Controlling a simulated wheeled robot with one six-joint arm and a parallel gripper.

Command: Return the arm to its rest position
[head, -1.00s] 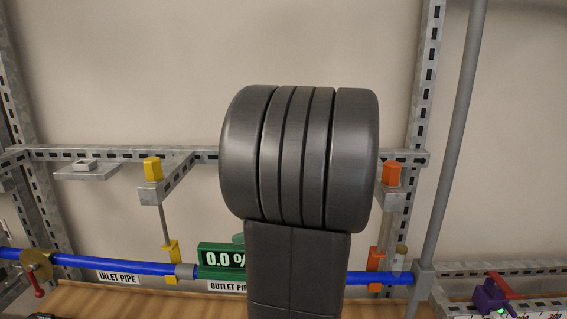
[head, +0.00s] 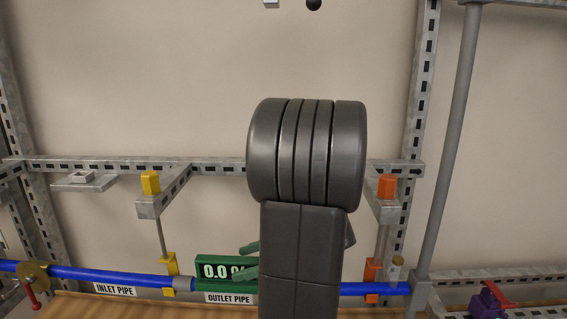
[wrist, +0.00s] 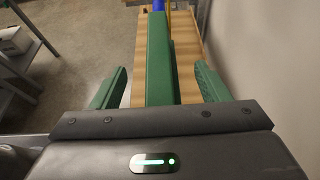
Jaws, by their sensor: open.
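My gripper (wrist: 160,88) is open, with one green finger on each side in the wrist view. A long green block (wrist: 161,58) lies between the fingers in that view, with visible gaps on both sides; it looks like the display's housing, but I cannot be sure. In the head view, my dark arm fills the middle and hides most of the gripper. Green finger parts show left of it, in front of the green display (head: 212,271), and partly cover its reading.
A blue pipe (head: 110,276) with yellow and orange clamps runs along the wooden bench (head: 75,304). A yellow block (head: 150,183) and an orange block (head: 387,187) sit on rail brackets. A grey post (head: 455,150) stands at right. Bare wall lies above the rail.

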